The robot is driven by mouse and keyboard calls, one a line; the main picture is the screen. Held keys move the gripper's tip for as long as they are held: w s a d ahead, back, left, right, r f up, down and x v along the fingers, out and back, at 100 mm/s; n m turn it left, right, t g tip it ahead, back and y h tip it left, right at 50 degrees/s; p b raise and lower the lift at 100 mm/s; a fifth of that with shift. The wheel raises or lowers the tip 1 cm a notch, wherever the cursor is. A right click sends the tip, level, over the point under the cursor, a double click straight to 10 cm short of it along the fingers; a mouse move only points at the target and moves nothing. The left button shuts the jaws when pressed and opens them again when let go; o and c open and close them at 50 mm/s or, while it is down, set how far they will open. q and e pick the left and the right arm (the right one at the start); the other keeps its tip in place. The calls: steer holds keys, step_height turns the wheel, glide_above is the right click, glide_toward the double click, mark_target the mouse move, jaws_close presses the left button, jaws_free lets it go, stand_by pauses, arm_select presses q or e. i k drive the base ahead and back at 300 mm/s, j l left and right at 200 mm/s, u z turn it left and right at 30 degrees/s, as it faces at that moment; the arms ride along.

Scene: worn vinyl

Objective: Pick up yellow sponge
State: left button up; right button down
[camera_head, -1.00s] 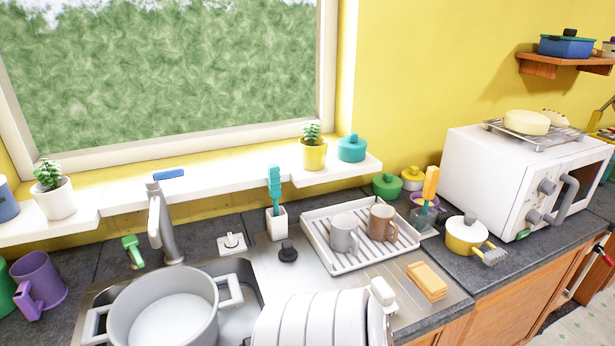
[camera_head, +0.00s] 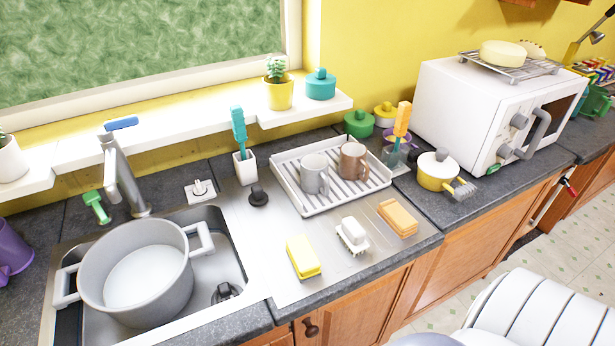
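The yellow sponge (camera_head: 303,257) lies on the metal drainboard (camera_head: 262,240), near the front edge of the counter and just right of the sink. It is in full view and nothing touches it. A white brush-like item (camera_head: 352,235) lies to its right, and an orange sponge-like block (camera_head: 398,218) lies further right. A white ribbed part, which looks like one of my arm links, fills the lower right corner. Neither of my grippers shows in this view.
A grey pot (camera_head: 140,270) sits in the sink under the tap (camera_head: 122,178). A dish rack (camera_head: 330,199) with two mugs stands behind the sponge. A white microwave (camera_head: 480,115) is at the right. The drainboard around the sponge is mostly clear.

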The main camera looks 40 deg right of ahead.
mark_target(305, 261)
steer(key=z, duration=1.05)
steer(key=l+u, duration=0.6)
steer(key=u, duration=0.15)
steer(key=l+u, duration=0.4)
steer(key=i+j, duration=0.05)
steer(key=j, duration=0.05)
